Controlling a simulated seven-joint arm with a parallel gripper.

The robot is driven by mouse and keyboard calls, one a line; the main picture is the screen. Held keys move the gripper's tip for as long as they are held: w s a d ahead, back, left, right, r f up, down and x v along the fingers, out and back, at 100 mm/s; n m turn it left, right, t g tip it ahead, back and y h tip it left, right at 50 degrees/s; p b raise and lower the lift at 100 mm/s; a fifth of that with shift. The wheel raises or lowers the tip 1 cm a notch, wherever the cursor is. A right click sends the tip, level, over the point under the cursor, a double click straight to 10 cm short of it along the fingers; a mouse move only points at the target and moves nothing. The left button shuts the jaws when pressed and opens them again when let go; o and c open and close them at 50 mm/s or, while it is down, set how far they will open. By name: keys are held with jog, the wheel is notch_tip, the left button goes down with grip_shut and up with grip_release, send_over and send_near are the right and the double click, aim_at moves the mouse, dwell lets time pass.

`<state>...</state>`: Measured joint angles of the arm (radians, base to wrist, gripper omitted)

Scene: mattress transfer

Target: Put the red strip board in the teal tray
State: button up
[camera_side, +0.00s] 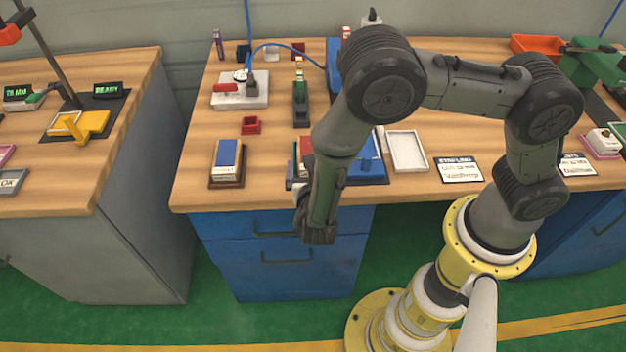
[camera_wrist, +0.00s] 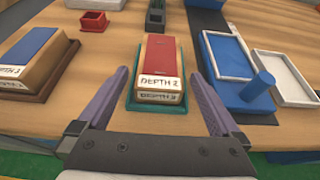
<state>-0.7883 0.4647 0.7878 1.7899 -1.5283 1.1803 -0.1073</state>
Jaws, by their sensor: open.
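The red strip board (camera_wrist: 161,55) lies flat with a white "DEPTH" label on its near end. A block with a second label shows under it. The teal tray (camera_wrist: 130,101) shows as a rim around the foot of this stack. In the side view the red strip board (camera_side: 305,146) is partly hidden behind my arm. My gripper (camera_wrist: 158,75) is open, with one purple finger to the left and one to the right of the stack. In the side view my gripper (camera_side: 293,177) is mostly hidden by the arm.
A blue-topped block (camera_side: 227,153) stands to the left, near the small red box (camera_side: 251,125). To the right are a blue tray with a blue peg (camera_wrist: 258,82) and a white tray (camera_wrist: 285,68). Bare wood (camera_side: 265,170) lies between the blue-topped block and my gripper.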

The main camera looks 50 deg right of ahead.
jog(key=v, duration=1)
jog(key=s+d+r+m+g, duration=0.1)
jog(key=d+r+m+g, duration=0.4)
jog(key=d+r+m, duration=0.25)
jog(key=s+d+r+m+y, duration=0.3)
jog(key=s+r+m, duration=0.3)
jog(key=m, duration=0.3)
jog(key=s+d+r+m+t+y, duration=0.1)
jog(key=s+d+r+m+y, duration=0.3)
jog(key=m, duration=0.6)
jog(key=shift+s+d+r+y, duration=0.35)
jog(key=shift+s+r+y, duration=0.95)
jog(key=shift+s+r, duration=0.4)
jog(key=shift+m, duration=0.25)
